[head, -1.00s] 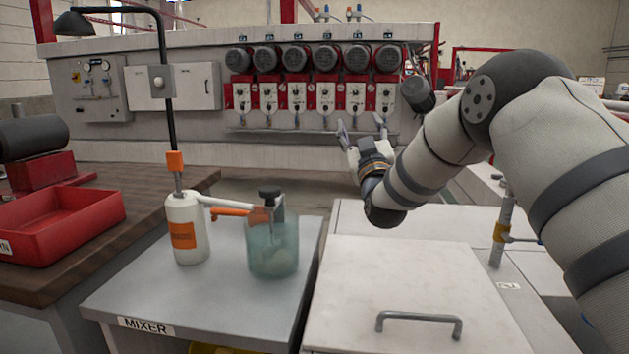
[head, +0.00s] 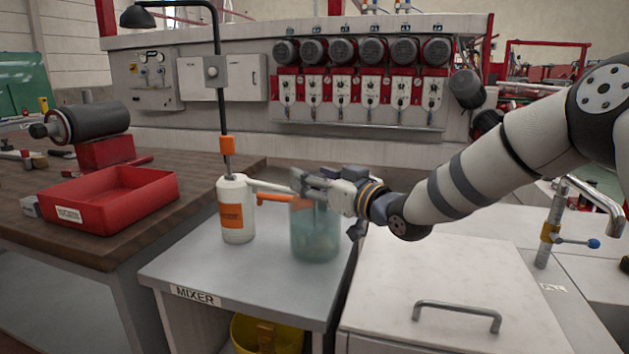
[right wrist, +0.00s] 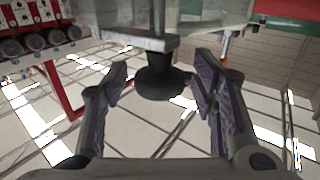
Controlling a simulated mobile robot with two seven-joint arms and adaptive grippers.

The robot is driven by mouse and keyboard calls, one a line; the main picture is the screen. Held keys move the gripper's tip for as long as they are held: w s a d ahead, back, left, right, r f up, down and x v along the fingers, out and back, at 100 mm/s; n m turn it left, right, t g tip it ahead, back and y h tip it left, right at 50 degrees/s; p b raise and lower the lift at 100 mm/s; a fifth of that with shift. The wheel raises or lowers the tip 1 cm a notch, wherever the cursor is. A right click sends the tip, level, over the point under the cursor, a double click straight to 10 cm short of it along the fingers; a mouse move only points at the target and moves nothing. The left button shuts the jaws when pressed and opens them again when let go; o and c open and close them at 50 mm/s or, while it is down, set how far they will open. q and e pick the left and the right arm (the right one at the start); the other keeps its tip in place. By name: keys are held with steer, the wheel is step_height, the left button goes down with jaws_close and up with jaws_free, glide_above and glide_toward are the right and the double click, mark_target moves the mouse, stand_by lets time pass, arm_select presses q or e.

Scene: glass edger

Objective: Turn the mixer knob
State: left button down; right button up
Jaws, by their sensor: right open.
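The mixer stands on a grey table labelled MIXER (head: 195,296). It has a white bottle-like body with an orange label (head: 236,212), an orange arm and a bluish clear beaker (head: 315,238). My right gripper (head: 305,182) is over the beaker's top and hides the black knob in the head view. In the right wrist view the black knob (right wrist: 160,82) is between the spread fingers of the right gripper (right wrist: 162,72), with a gap on each side. The right gripper is open and holds nothing. My left gripper is not in view.
A red tray (head: 112,205) lies on the wooden bench at left. A black lamp post (head: 221,110) rises behind the mixer body. A white lid with a grey handle (head: 458,308) is at right of the table. A yellow bucket (head: 268,335) is underneath.

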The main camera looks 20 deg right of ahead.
steer(key=shift+w+r, duration=0.1)
steer(key=c, duration=1.2)
steer(key=shift+o, duration=0.2)
